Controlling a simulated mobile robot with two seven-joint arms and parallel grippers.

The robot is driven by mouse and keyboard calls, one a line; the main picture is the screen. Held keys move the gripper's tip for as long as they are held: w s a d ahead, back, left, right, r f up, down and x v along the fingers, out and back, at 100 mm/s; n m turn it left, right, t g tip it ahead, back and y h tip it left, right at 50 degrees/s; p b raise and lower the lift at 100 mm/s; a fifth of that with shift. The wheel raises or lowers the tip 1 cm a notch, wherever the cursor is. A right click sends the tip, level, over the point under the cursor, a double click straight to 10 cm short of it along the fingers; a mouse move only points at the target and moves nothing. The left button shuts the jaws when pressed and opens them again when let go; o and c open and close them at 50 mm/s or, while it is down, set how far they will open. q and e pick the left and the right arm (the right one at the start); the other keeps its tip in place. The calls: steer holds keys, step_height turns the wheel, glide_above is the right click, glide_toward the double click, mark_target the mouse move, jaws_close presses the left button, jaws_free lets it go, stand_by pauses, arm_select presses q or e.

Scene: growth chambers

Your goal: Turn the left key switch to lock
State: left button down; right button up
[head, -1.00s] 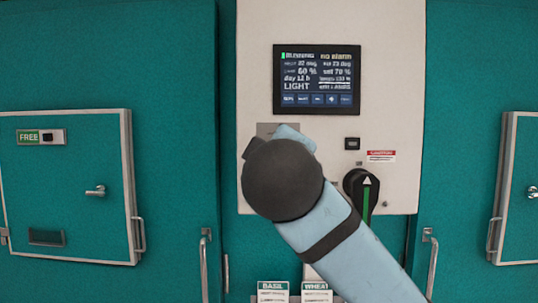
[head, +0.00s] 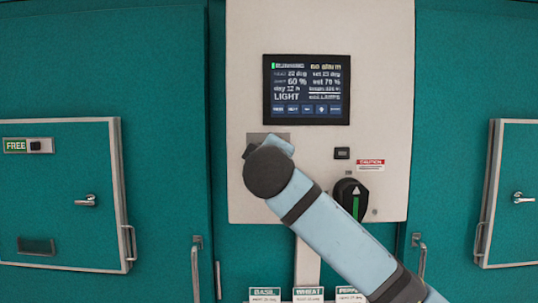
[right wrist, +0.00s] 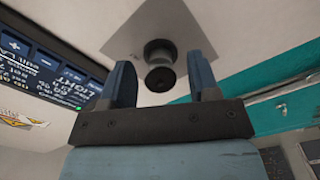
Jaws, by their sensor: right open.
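In the right wrist view, a dark round knob (right wrist: 159,71), seemingly the key switch, stands out from a grey plate (right wrist: 152,24) on a pale panel. My right gripper (right wrist: 162,86) is open, with one finger at either side of the knob in the picture. I cannot tell whether the fingers reach it, or which way it is turned. In the head view, the same grey plate (head: 254,138) shows below the display, partly hidden. My right wrist (head: 269,171) covers the knob there. My left gripper is not in view.
The panel carries a lit display (head: 307,89), a small black switch (head: 342,153) and a black rotary handle (head: 350,198) right of my arm. Teal doors with a FREE sign (head: 16,146) flank it. Crop labels (head: 308,294) sit below.

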steer(key=shift+w, duration=0.1)
steer(key=c, duration=0.9)
